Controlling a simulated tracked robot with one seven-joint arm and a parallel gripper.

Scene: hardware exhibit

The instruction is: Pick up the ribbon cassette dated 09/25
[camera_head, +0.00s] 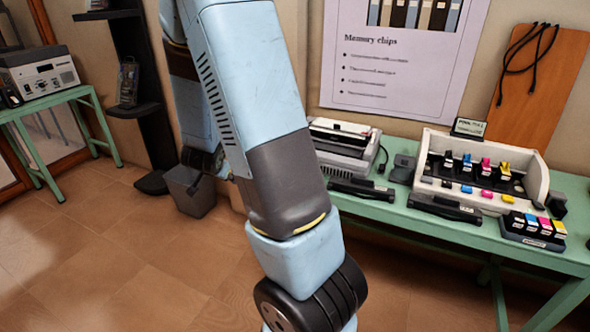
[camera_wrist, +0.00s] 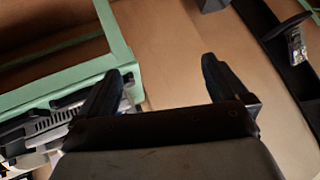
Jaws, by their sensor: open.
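Two long black ribbon cassettes lie near the front edge of the green table (camera_head: 395,212). One cassette (camera_head: 361,190) is in front of the grey printer (camera_head: 342,147). The other cassette (camera_head: 446,208) is farther right, in front of the cream ink-cartridge unit (camera_head: 432,160). Any dates on them are too small to read. My gripper (camera_wrist: 166,68) is open and empty in the wrist view, its two dark fingers spread apart. It is out of sight in the head view. No cassette can be made out clearly in the wrist view.
A small tray of coloured cartridges (camera_head: 532,230) stands at the table's right. A grey bin (camera_head: 190,190) and black shelf stand (camera_head: 148,95) are behind my arm. Another green table (camera_head: 50,102) carries a device (camera_head: 40,74) at left. Tiled floor between is clear.

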